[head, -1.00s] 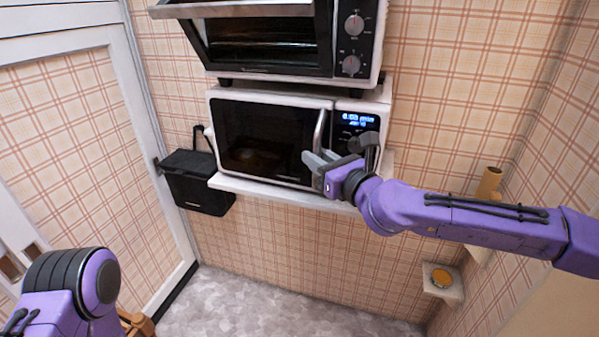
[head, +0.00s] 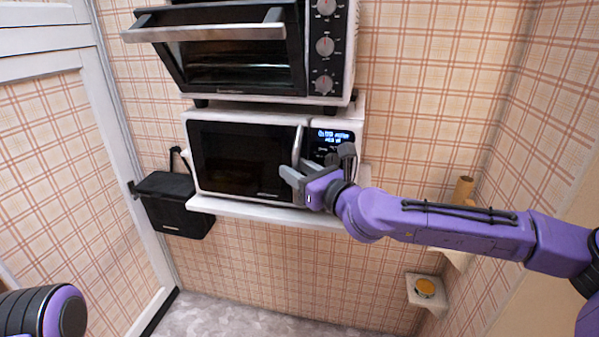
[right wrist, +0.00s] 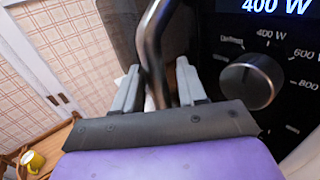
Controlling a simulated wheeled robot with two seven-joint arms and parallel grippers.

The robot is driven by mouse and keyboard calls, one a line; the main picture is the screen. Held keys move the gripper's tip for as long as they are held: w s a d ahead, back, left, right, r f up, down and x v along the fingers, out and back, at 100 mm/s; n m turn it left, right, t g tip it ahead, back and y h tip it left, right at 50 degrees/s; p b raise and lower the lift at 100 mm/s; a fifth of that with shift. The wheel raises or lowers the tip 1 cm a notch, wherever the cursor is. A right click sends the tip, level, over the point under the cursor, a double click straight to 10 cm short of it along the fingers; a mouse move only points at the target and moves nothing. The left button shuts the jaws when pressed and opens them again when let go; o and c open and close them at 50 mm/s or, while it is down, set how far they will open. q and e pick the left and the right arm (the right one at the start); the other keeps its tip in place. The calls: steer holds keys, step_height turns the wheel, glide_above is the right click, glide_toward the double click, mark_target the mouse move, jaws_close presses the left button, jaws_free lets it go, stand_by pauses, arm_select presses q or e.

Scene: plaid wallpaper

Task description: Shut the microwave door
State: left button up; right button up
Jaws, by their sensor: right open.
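The white microwave (head: 358,110) stands on a wall shelf. Its dark-windowed door (head: 240,158) looks shut or very nearly shut; a small gap cannot be ruled out. The upright handle (head: 297,145) is at the door's right edge, beside the lit control panel (head: 332,140). My right gripper (head: 297,177) is open at the lower end of the handle. In the right wrist view the handle (right wrist: 152,45) runs down between the open fingers of the right gripper (right wrist: 158,88), which are not closed on it. My left gripper is out of view.
A toaster oven (head: 345,60) sits on top of the microwave, its door (head: 205,32) tilted open. A black box (head: 172,205) hangs at the left. The shelf (head: 235,208) runs below. A small ledge (head: 425,290) is at lower right.

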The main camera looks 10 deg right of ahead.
steer(key=shift+d, duration=0.1)
steer(key=b+v, duration=0.1)
steer(key=v, duration=0.9)
steer(key=shift+s+b, duration=0.2)
steer(key=shift+b, duration=0.15)
steer(key=shift+d, duration=0.1)
